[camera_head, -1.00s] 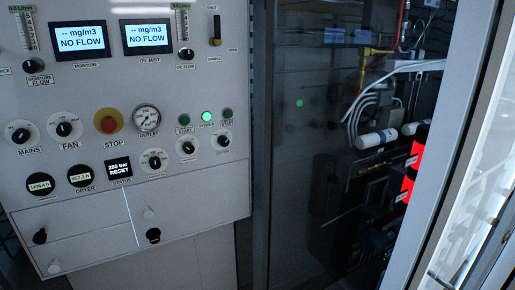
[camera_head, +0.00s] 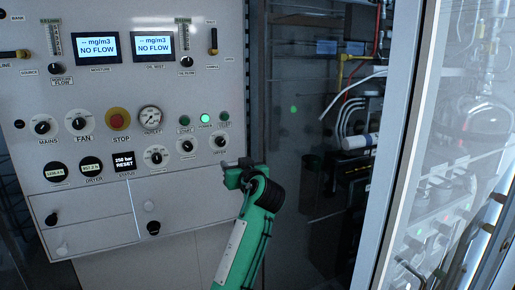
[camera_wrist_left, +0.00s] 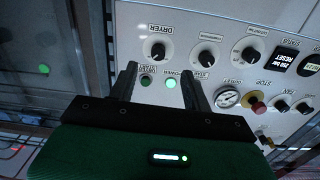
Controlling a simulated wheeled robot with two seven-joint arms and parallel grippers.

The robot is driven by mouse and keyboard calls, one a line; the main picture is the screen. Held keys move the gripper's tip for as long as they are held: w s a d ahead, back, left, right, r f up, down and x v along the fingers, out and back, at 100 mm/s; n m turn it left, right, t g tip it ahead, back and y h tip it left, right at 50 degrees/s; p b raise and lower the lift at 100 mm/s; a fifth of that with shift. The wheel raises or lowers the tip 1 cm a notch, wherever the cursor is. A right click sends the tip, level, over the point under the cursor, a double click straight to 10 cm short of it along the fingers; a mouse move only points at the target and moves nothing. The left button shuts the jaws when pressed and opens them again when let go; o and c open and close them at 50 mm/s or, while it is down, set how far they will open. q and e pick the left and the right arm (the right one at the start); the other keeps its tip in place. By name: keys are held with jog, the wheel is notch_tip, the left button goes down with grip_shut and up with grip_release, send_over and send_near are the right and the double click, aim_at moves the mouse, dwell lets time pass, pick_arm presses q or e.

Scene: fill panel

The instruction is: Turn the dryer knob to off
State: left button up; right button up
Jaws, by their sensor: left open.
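The dryer knob (camera_head: 218,142) is a small black knob on a white round plate, at the right end of the lower knob row on the panel. In the left wrist view the picture is upside down, and the knob (camera_wrist_left: 157,49) shows with its "DRYER" label. Its exact pointer direction is too small to tell. My left gripper (camera_head: 232,174) is just below and to the right of the knob in the head view. In the left wrist view its two fingers (camera_wrist_left: 160,72) are apart and empty, with the knob beyond their tips, not between them.
A green power light (camera_wrist_left: 171,83) and a red stop button (camera_head: 117,119) are on the same panel (camera_head: 90,215). Other knobs (camera_head: 187,146) sit close to the left. A dark glass door (camera_head: 295,140) is right of the panel.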

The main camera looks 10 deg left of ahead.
pick_arm(q)
notch_tip(320, 180, up, 2)
jog(key=p, duration=0.3)
send_near(221, 142)
jog(key=shift+n, duration=0.3)
jog(key=p+x, duration=0.2)
jog(key=x, duration=0.5)
jog(key=shift+w, duration=0.2)
jog(key=shift+w+a+f, duration=0.1)
jog(key=shift+w+a, duration=0.25)
jog(key=shift+w, duration=0.15)
jog(key=c, duration=1)
jog(key=shift+o, duration=0.2)
